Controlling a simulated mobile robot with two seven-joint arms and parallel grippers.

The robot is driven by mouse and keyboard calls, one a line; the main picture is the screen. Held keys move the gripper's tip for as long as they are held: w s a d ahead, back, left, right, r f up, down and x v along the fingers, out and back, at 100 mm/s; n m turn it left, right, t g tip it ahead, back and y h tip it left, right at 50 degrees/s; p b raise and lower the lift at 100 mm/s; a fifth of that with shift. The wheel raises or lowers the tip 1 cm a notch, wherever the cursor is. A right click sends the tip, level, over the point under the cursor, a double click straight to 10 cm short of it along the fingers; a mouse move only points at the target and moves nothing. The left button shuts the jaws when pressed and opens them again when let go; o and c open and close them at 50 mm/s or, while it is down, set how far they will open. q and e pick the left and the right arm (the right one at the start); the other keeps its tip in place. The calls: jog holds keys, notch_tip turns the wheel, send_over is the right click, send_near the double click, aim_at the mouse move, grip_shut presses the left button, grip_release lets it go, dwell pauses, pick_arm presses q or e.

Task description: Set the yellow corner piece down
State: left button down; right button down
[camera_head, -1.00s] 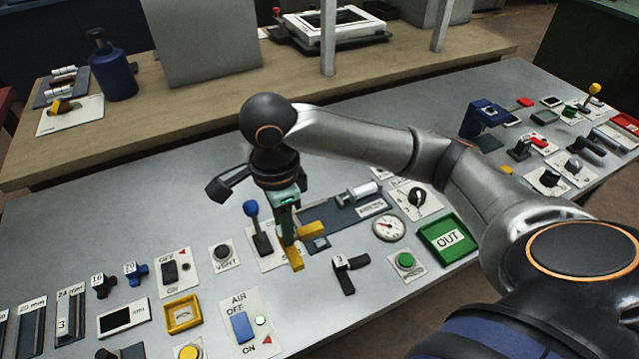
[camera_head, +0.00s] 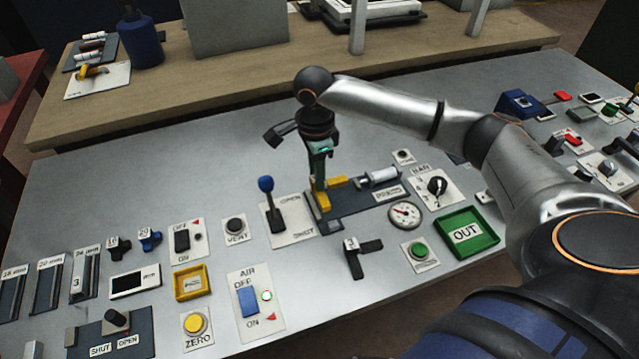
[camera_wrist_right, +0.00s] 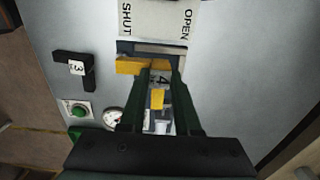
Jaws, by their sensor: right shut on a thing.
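The yellow corner piece (camera_head: 322,202) is L-shaped and held in my right gripper (camera_head: 319,182), whose dark green fingers are shut on it. In the head view it is over the left end of the dark press plate (camera_head: 365,204), just right of the blue-knobbed lever (camera_head: 274,215). In the right wrist view one arm of the piece (camera_wrist_right: 132,66) crosses the fingertips and another yellow part (camera_wrist_right: 157,99) shows between the fingers (camera_wrist_right: 158,85). I cannot tell whether it touches the plate. My left gripper is not in view.
A white cylinder press (camera_head: 382,176) lies at the plate's right end. A dial gauge (camera_head: 405,213), green OUT tray (camera_head: 467,233) and black 3-marked part (camera_head: 363,257) are nearby. The panel behind the gripper is clear.

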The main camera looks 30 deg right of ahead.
jog(key=shift+w+d+f, duration=0.3)
jog(key=shift+d+f, duration=0.05)
jog(key=shift+f, duration=0.2)
jog(key=shift+w+d+f, duration=0.3)
jog(key=shift+d+f, duration=0.05)
jog(key=shift+f, duration=1.75)
jog(key=c, duration=0.6)
grip_release()
jog(key=shift+f, duration=0.15)
notch_tip(320, 180, up, 12)
jog(key=shift+a+r, duration=0.1)
jog(key=shift+r, duration=0.1)
